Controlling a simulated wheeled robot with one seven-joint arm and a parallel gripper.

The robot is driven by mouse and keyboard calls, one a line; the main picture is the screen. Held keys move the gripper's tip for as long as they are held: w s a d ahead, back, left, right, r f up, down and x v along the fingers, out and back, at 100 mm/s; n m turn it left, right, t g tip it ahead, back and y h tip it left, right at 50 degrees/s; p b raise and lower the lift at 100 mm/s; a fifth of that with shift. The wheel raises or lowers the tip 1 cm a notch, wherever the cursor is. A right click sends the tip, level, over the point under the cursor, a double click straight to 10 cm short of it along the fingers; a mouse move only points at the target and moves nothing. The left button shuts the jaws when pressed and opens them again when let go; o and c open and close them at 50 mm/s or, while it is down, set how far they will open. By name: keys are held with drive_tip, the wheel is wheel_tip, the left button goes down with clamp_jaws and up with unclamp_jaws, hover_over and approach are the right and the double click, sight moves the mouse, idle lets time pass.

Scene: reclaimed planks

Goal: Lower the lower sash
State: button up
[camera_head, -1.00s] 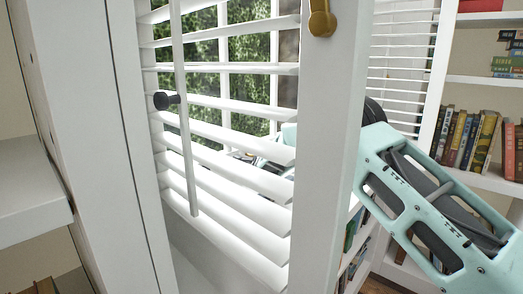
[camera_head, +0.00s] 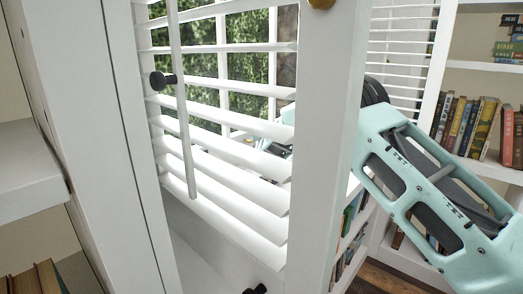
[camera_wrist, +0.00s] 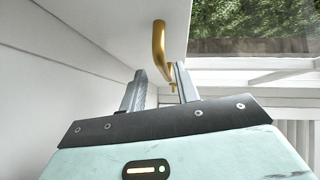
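In the wrist view a curved brass handle (camera_wrist: 159,42) hangs from a white surface that I take to be part of the sash. My gripper (camera_wrist: 161,72) points at it from below. Its two grey fingers stand apart on either side of the handle's lower part. The right finger is very near the handle; I cannot tell if they touch. A window pane with greenery behind it (camera_wrist: 250,18) shows at upper right, above a white rail (camera_wrist: 245,64). In the head view the sash is largely hidden behind shutter slats, and pale teal parts of my arm show between them.
A white louvred shutter (camera_head: 225,150) with a tilt rod and a black knob (camera_head: 160,80) stands in front of the window in the head view. Its white stile (camera_head: 325,120) is close to my arm. Bookshelves (camera_head: 480,170) stand at right; another shelf (camera_head: 30,165) is at left.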

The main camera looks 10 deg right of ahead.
drive_tip(key=p+v, duration=0.1)
drive_tip(key=v, duration=1.5)
drive_tip(key=shift+s, duration=0.25)
